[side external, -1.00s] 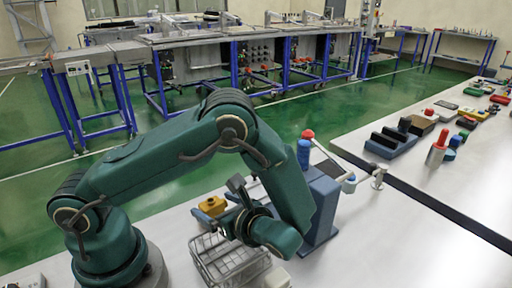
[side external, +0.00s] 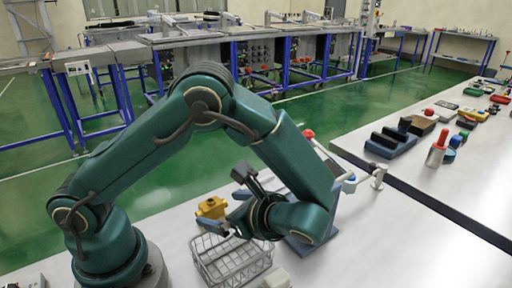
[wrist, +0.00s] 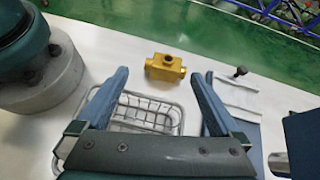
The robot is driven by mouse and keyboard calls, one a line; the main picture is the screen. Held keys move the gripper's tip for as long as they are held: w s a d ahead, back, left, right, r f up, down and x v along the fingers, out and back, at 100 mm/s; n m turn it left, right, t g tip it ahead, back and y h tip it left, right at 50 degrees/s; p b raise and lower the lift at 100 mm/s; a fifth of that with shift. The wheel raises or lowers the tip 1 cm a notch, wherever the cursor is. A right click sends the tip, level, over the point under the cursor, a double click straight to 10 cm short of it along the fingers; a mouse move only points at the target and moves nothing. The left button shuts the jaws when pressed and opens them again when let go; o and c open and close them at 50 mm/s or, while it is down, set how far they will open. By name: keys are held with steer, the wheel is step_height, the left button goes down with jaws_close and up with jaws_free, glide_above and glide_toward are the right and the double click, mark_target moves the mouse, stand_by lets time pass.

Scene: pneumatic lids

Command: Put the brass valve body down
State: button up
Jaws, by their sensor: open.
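The brass valve body (side external: 211,207) stands on the white table just behind the wire basket. In the wrist view the valve body (wrist: 165,67) is a yellow block with side ports and a dark round top opening, beyond my fingertips. My gripper (side external: 231,205) is open and empty. In the wrist view my gripper (wrist: 163,75) shows its two blue fingers spread wide, above the basket, with the valve body ahead between their lines and not touched.
The wire basket (side external: 232,262) lies below my gripper; its rim (wrist: 146,103) also shows in the wrist view. A blue-grey fixture (side external: 302,247) stands to the right, partly hidden by my arm. Bare table lies left of the valve body. Several parts lie far right.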

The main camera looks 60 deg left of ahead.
steer(key=s+r+n+h, duration=0.1)
steer(key=n+h, duration=0.1)
steer(key=s+r+n+h, duration=0.1)
steer(key=r+n+h, duration=0.1)
steer(key=s+r+n+h, duration=0.1)
steer(key=n+h, duration=0.1)
steer(key=shift+d+r, duration=0.35)
steer(key=s+d+r+n+t+h, duration=0.1)
steer(key=d+r+n+t+h, duration=0.2)
steer(key=r+n+t+h, duration=0.2)
steer(key=n+t, duration=0.2)
steer(key=n, duration=0.2)
steer(key=shift+s+r+h, duration=0.3)
steer(key=shift+s, duration=0.1)
steer(key=shift+d+r, duration=0.1)
steer(key=shift+c, duration=1)
